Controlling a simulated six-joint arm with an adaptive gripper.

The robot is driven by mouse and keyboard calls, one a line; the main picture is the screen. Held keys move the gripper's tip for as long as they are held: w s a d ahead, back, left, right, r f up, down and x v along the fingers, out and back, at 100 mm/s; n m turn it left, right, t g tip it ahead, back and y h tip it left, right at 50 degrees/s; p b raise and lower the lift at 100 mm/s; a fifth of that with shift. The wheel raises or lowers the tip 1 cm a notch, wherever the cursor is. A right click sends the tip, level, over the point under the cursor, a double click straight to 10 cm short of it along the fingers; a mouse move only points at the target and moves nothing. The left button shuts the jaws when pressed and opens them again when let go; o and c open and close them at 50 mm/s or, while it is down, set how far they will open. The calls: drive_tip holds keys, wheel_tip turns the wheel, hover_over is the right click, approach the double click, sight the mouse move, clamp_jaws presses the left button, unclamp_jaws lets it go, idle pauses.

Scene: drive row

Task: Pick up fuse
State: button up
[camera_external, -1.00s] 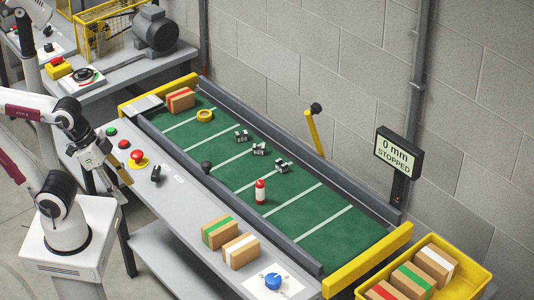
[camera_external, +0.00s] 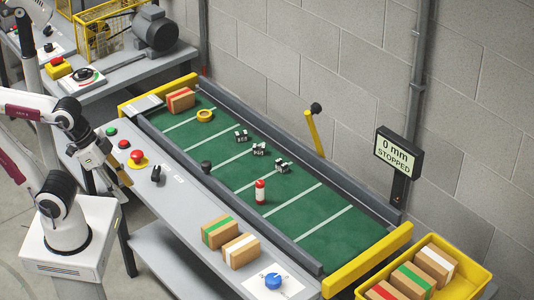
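A small upright cylinder (camera_external: 260,192), white with red at its top and bottom, stands on the green conveyor belt, near its front edge. It looks like the fuse. My gripper (camera_external: 122,178) hangs at the left, by the left end of the grey bench in front of the belt. It is well apart from the cylinder. Its fingers are small and partly blurred, so I cannot tell whether they are open or shut.
The belt (camera_external: 325,230) also carries several small black-and-white blocks, a yellow ring (camera_external: 205,115) and a red-striped box (camera_external: 181,99). A black knob (camera_external: 206,166) stands at its front rail. The display (camera_external: 398,154) reads 0 mm, STOPPED.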

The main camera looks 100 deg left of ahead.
sight(242, 201)
drive_tip(key=shift+w, duration=0.15)
drive_tip(key=w+a+f+n+t+y, duration=0.1)
drive_tip(key=w+a+f+n+t, duration=0.15)
drive_tip(key=w, duration=1.05)
drive_tip(key=w+a+f+n+t, duration=0.15)
drive_tip(key=w+a+f, duration=0.25)
drive_tip(key=w, duration=0.9)
drive_tip(key=w+a+f+n+y, duration=0.1)
drive_tip(key=a+f+n+y, duration=0.1)
drive_tip(key=a+f, duration=0.3)
drive_tip(key=w+a+f+n+y, duration=0.1)
drive_tip(key=a+f+n+y, duration=0.1)
drive_tip(key=a+f, duration=0.4)
drive_tip(key=w+a+f+n+y, duration=0.1)
drive_tip(key=a+f+y, duration=0.3)
drive_tip(key=a, duration=0.4)
drive_tip(key=shift+w+a+f+n+g+y, duration=0.1)
drive_tip(key=shift+f+n+g+y, duration=0.1)
drive_tip(key=shift+f, duration=0.2)
drive_tip(key=shift+w+a+f+n+g+y, duration=0.1)
drive_tip(key=shift+f+n, duration=0.1)
drive_tip(key=shift+f, duration=0.15)
drive_tip(key=shift+s+a+f+y, duration=0.25)
drive_tip(key=shift+a+y, duration=0.05)
drive_tip(key=shift+a, duration=0.05)
drive_tip(key=shift+w+a, duration=0.1)
drive_tip(key=shift+x, duration=1.2)
drive_tip(key=shift+f, duration=0.1)
